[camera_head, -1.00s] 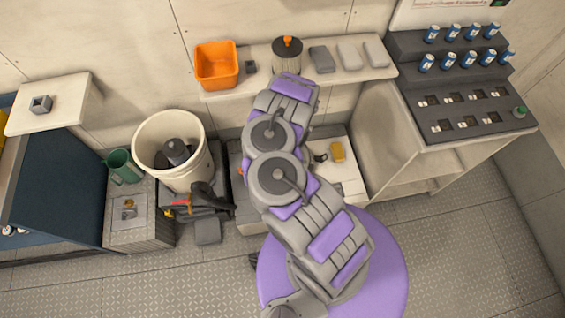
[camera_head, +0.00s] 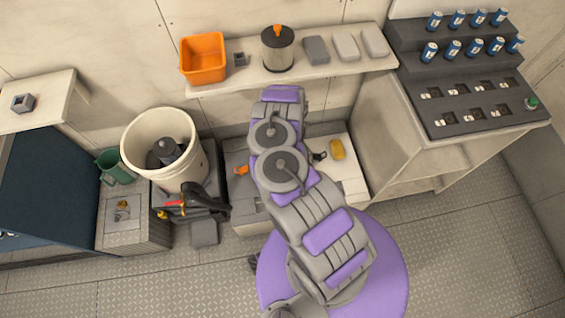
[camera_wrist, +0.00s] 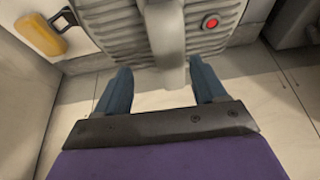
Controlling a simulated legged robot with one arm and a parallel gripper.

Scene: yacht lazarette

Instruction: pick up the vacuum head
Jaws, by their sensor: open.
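A grey ribbed body with a thick grey handle and a red button, which I take to be the vacuum head (camera_wrist: 112,28), fills the top of the wrist view. My gripper (camera_wrist: 162,88) is open, its two blue fingers apart. The handle comes down between and just beyond the fingertips; I see no grip on it. In the head view my arm covers my gripper and most of that spot.
A yellow block (camera_head: 337,149) lies right of my arm. A cream bucket (camera_head: 140,150) with a dark part inside stands left. A shelf (camera_head: 225,102) behind holds an orange bin (camera_head: 203,58) and a canister (camera_head: 278,52). A stepped rack (camera_head: 445,95) stands right.

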